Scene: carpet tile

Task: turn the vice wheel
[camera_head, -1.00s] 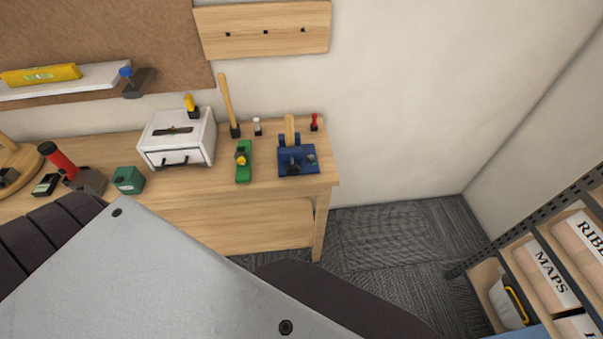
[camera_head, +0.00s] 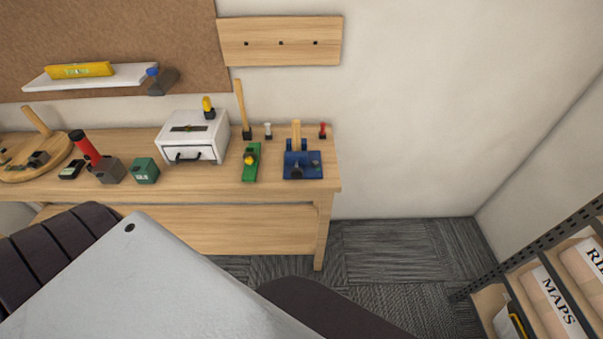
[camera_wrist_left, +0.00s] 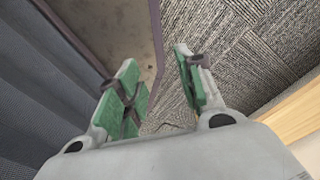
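A blue vice (camera_head: 303,165) stands at the right end of the wooden workbench in the head view, with an upright piece of wood between its jaws. A dark round part, which looks like its wheel (camera_head: 297,171), is on its front side; it is small and hard to make out. My left gripper (camera_wrist_left: 158,80) shows in the left wrist view with its green-padded fingers apart and nothing between them. It hangs over grey carpet, away from the vice. My right gripper is in neither view.
The workbench (camera_head: 225,202) carries a white drawer box (camera_head: 193,138), a green tool (camera_head: 251,162) left of the vice, and a green block (camera_head: 145,171). A shelf rack with boxes (camera_head: 548,300) stands at right. Carpet (camera_head: 385,250) between is clear.

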